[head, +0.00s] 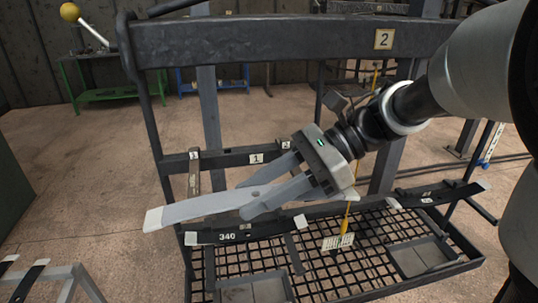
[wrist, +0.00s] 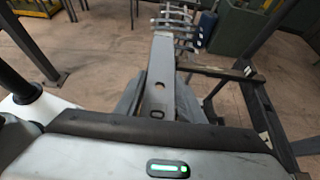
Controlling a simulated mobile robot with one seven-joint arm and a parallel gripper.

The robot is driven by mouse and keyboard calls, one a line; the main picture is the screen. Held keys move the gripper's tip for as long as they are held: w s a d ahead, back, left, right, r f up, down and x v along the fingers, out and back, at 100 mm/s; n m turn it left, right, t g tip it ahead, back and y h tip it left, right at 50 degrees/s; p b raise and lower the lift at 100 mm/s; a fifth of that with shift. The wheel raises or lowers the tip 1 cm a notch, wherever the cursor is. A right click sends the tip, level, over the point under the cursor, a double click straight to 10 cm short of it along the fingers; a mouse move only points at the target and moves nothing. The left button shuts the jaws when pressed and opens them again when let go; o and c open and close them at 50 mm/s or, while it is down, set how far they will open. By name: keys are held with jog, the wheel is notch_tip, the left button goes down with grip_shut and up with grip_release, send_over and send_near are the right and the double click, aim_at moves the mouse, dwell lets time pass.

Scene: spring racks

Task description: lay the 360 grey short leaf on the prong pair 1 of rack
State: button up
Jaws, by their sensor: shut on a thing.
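My gripper (head: 250,197) is shut on a grey leaf (head: 190,208) with white ends and a small hole near its middle. The leaf is held in the air, slanting across the front of the dark rack (head: 250,41). In the wrist view the leaf (wrist: 161,70) runs away from the gripper. On the rack's crossbar are a label 1 (head: 256,159), a label 2 (head: 286,145) and a label 3 (head: 194,155). The gripper and leaf hide part of the rack below these labels, so I cannot make out all its prongs.
A dark leaf marked 340 (head: 265,231) lies low on the rack, under the held leaf. Another dark leaf (head: 455,192) lies at the right. A mesh shelf (head: 350,275) is below. A grey stand (head: 60,272) with dark leaves is at the lower left.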

jog(key=w+a+f+b, duration=0.2)
jog(key=w+f, duration=0.1)
jog(key=w, duration=0.4)
jog(key=shift+b, duration=0.4)
dwell(0.5)
jog(key=o, duration=1.3)
jog(key=shift+d, duration=0.1)
jog(key=shift+f, duration=0.1)
jog(key=v, duration=1.7)
jog(key=shift+d+p, duration=0.2)
jog(key=shift+p, duration=0.15)
